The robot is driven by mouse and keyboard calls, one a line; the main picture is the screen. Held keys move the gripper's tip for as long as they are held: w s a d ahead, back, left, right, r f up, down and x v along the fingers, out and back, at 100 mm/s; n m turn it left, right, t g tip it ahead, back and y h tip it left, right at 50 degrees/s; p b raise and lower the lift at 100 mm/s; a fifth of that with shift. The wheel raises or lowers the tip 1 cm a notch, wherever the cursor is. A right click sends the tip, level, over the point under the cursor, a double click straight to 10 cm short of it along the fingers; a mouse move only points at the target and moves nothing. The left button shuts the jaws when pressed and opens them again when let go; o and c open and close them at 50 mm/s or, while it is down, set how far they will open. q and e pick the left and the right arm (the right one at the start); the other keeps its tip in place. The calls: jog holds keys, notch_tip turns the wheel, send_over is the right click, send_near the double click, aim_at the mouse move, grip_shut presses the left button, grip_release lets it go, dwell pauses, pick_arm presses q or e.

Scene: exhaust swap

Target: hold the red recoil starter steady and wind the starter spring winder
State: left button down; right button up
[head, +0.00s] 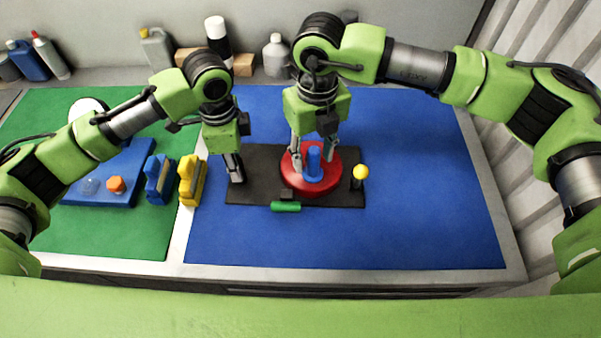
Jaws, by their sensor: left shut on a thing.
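The red recoil starter (291,181) is a round red disc on a black base plate (262,187), on the blue mat. A blue upright peg (313,165) stands at its middle. A yellow ball knob (361,172) on a dark post and a green grip (286,207) sit at the plate's right end and front edge. My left gripper (236,178) points down and is shut at the plate's left end; its tips hide what they grip. My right gripper (312,158) is above the disc, its fingers apart on either side of the peg; contact is unclear.
Blue (158,180) and yellow (192,181) blocks stand left of the plate. A blue tray (125,160) with an orange hex part (116,184) lies on the green mat (100,235). Bottles line the back wall. The blue mat (430,220) is clear at right and front.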

pick_arm(q)
jog(key=shift+s+f, duration=0.25)
jog(key=shift+f, duration=0.05)
pick_arm(e)
jog(key=shift+r, duration=3.45)
pick_arm(q)
jog(key=c, duration=1.7)
grip_release()
jog(key=shift+w+r, duration=0.1)
jog(key=shift+w, duration=0.1)
jog(key=o, duration=0.5)
jog(key=shift+r, duration=0.1)
